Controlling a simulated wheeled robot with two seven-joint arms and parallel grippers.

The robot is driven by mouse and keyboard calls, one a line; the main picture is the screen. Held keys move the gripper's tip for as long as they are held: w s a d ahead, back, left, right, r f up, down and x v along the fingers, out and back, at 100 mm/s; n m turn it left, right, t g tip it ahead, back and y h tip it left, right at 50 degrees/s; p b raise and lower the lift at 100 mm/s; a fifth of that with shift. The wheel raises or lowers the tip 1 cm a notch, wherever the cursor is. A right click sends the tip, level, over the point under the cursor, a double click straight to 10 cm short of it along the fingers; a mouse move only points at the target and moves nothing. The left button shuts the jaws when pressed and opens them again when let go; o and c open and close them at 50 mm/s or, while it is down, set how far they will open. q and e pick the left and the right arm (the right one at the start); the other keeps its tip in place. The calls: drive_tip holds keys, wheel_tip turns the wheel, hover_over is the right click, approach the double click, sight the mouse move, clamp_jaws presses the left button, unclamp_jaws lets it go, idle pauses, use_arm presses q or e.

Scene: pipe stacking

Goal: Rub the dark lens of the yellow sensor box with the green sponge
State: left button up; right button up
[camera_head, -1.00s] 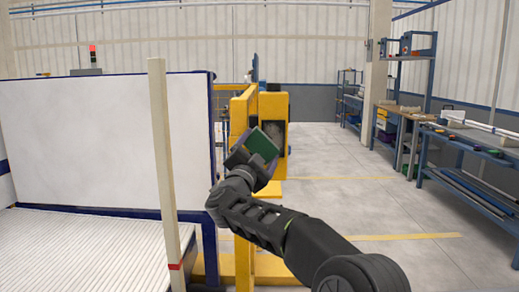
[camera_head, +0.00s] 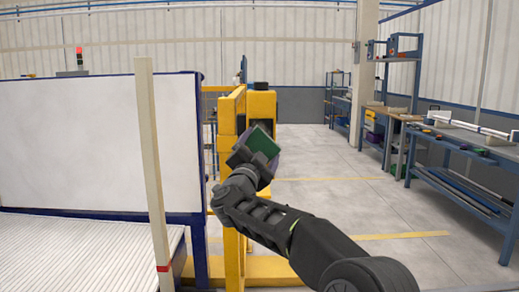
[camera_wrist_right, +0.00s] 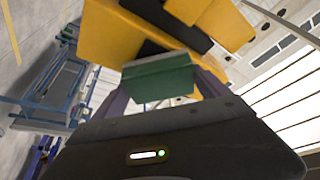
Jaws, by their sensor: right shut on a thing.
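The yellow sensor box (camera_head: 262,104) sits on the yellow post frame at the middle of the head view, with a dark cap on top. My right gripper (camera_head: 254,156) is shut on the green sponge (camera_head: 262,143), which is tilted in front of the box's lower face and hides much of it. In the right wrist view the sponge (camera_wrist_right: 160,82) sits between the fingers, with the yellow box (camera_wrist_right: 110,35) just beyond. A dark patch, probably the lens (camera_wrist_right: 150,48), shows behind the sponge's edge. I cannot tell whether they touch. My left gripper is out of view.
A yellow post (camera_head: 231,190) stands close left of my right forearm. A white panel (camera_head: 95,145) and a pale upright bar (camera_head: 151,170) fill the left side. Workbenches (camera_head: 465,150) stand at right. The floor (camera_head: 330,190) between is clear.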

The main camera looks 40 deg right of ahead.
sight(273, 142)
drive_tip(key=shift+s+d+b, duration=0.2)
drive_tip(key=shift+s+d, duration=0.3)
drive_tip(key=shift+d, duration=0.25)
drive_tip(key=shift+s+d+b, duration=0.2)
drive_tip(key=shift+s+d, duration=0.25)
drive_tip(key=shift+d, duration=0.25)
drive_tip(key=shift+r, duration=0.1)
drive_tip(key=shift+s+r+p, duration=0.1)
drive_tip(key=shift+r+p, duration=0.6)
drive_tip(key=shift+a, duration=0.1)
drive_tip(key=shift+w+a+p, duration=0.65)
drive_tip(key=shift+w+a, duration=0.35)
drive_tip(key=shift+a, duration=0.05)
drive_tip(key=shift+w+a, duration=0.2)
drive_tip(key=shift+a, duration=0.05)
